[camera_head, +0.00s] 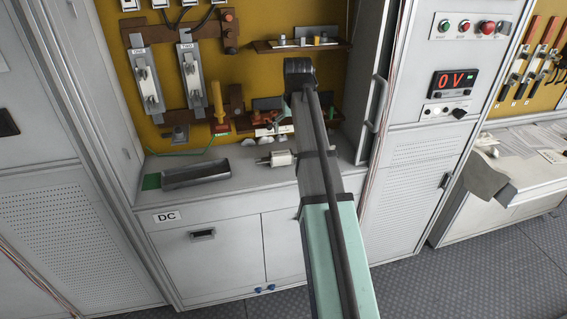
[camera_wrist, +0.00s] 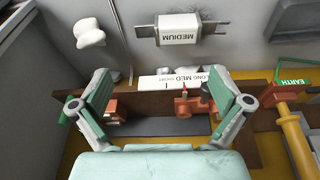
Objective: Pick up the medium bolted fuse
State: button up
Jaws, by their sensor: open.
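The medium bolted fuse (camera_wrist: 178,30), a white block marked "MEDIUM" with a flat metal tab at each end, lies on the grey counter at the top of the wrist view. In the head view, a white block with end tabs (camera_head: 281,158) lies on the counter left of my arm and appears to be this fuse. My gripper (camera_wrist: 160,92) is open and empty, its two green-padded fingers wide apart. The fuse is apart from both fingers, beyond them in the wrist view. In the head view my gripper is largely hidden by my arm.
A brown fixture (camera_wrist: 145,130) with copper-coloured clamps and a "LONG MED SHORT" label lies beneath my fingers in the wrist view. A yellow-handled tool (camera_wrist: 297,140) by an "EARTH" label stands right. A white rounded piece (camera_wrist: 88,33) is upper left. A grey tray (camera_head: 195,173) sits left on the counter.

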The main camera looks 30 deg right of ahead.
notch_tip(320, 180, up, 3)
jog(key=a, duration=0.2)
jog(key=p, duration=0.2)
send_over(281, 153)
jog(key=s, duration=0.2)
notch_tip(281, 153, down, 11)
jog(key=shift+a+f, duration=0.15)
jog(key=shift+a+p+x, duration=0.15)
jog(key=shift+p+x, duration=0.25)
jog(key=shift+x, duration=0.9)
jog(key=shift+a+p+x, duration=0.1)
jog(key=shift+p+x, duration=0.3)
jog(key=shift+x, duration=0.9)
jog(key=shift+w+d, duration=0.15)
jog(key=c, duration=1.3)
